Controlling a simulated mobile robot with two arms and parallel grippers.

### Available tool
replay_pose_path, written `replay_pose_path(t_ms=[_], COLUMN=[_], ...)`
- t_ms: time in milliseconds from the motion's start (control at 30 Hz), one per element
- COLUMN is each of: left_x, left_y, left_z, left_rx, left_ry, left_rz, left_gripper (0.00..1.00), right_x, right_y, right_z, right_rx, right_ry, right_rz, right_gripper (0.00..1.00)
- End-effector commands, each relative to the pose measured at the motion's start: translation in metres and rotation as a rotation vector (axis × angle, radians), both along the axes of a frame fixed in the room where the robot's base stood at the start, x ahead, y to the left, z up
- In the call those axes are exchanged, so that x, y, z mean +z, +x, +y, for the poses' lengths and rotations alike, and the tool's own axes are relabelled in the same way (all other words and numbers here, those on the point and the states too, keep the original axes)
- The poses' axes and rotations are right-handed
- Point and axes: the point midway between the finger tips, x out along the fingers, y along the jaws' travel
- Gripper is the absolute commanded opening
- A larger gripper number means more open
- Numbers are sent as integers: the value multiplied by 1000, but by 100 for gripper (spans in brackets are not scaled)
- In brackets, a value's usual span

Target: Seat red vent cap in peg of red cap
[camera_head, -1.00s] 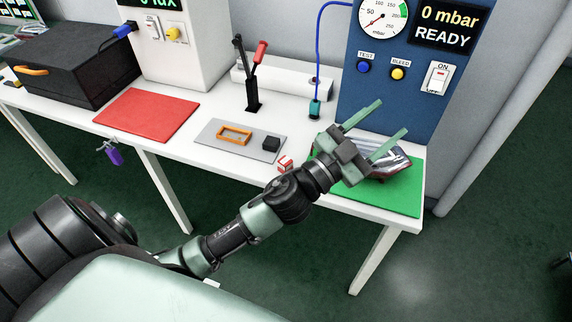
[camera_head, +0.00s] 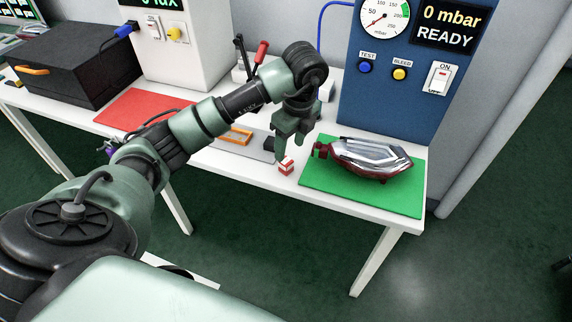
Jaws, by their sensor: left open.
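A small red-and-white piece (camera_head: 286,167), which looks like the red vent cap, sits on the white table between the grey mat and the green mat. My left gripper (camera_head: 290,143) points down just above and behind it, open. I cannot tell whether the fingers touch it. The tail lamp (camera_head: 372,159), with a clear top and dark red body, lies on the green mat (camera_head: 340,193) to the right. A small dark red stub (camera_head: 321,150) sticks out at its left end; I cannot make out a peg. My right gripper is not in view.
A grey mat (camera_head: 257,153) with an orange frame (camera_head: 236,136) lies partly behind my left arm. A red mat (camera_head: 135,108) lies to the left. A blue panel (camera_head: 400,100) with gauge and switch stands behind the lamp. A red-handled lever (camera_head: 261,50) stands behind the arm.

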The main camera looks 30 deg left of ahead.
Motion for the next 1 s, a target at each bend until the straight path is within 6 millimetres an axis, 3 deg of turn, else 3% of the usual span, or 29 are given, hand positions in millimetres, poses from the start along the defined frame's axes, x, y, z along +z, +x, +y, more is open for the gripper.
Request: replay_pose_path(t_ms=[533, 867, 1000], left_x=[-67, -74, -74], left_y=[3, 4, 4], left_z=[14, 15, 15], left_rx=[3, 2, 2], left_ry=[3, 4, 4], left_rz=[6, 3, 3], left_gripper=[55, 55, 16], right_x=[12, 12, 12], right_y=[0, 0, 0], right_z=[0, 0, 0], right_rx=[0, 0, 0], right_ry=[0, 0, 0], right_rz=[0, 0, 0], right_gripper=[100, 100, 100])
